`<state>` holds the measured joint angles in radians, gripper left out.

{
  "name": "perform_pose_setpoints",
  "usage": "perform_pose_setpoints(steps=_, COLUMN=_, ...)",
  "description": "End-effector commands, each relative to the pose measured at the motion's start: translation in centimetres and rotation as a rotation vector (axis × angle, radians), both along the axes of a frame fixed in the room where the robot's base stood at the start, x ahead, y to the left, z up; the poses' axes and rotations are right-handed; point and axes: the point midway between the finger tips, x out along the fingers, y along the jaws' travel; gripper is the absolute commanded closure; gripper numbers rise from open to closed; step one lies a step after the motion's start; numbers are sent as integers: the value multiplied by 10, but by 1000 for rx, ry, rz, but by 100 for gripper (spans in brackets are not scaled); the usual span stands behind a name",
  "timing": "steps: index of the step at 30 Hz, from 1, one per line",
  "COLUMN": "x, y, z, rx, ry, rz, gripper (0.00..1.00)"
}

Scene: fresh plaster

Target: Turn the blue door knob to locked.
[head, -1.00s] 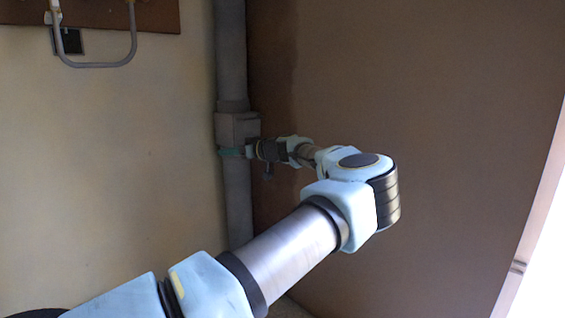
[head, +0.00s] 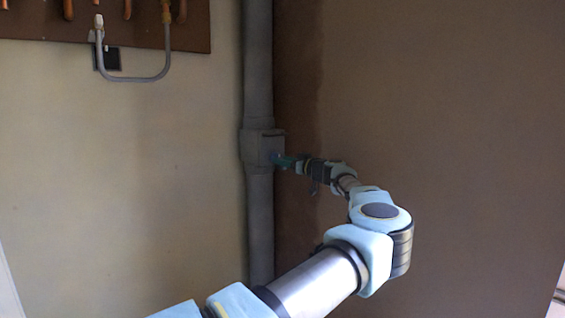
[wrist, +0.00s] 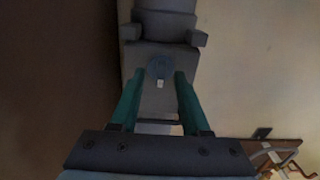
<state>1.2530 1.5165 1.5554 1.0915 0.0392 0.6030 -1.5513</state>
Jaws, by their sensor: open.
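The blue door knob (wrist: 160,67) is a small round blue disc with a pale mark at its lower edge, on a grey box (wrist: 157,103) in the wrist view. In the head view a bit of blue (head: 273,157) shows on the face of the grey box (head: 252,147), at my fingertips. My gripper (wrist: 160,75) has two green fingers, open, one on each side of the knob with gaps visible. In the head view my gripper (head: 282,161) reaches the box from the right. I cannot tell whether the fingers touch the knob.
The box sits on a grey vertical pipe (head: 259,215) in the corner between a pale wall (head: 130,200) and a brown wall (head: 440,120). A brown board (head: 190,30) with a grey bent tube (head: 135,79) hangs at upper left.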

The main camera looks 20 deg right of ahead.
Motion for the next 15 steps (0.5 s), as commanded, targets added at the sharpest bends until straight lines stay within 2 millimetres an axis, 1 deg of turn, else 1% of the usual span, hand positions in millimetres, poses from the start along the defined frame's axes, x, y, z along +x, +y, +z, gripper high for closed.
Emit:
perform_pose_setpoints(steps=3, x=7, y=3, z=0, rx=0, ry=0, rz=-1, gripper=54)
perform_pose_setpoints(steps=12, x=9, y=4, z=0, rx=0, ry=0, rz=0, gripper=54)
perform_pose_setpoints(steps=15, x=9, y=4, z=0, rx=0, ry=0, rz=0, gripper=65)
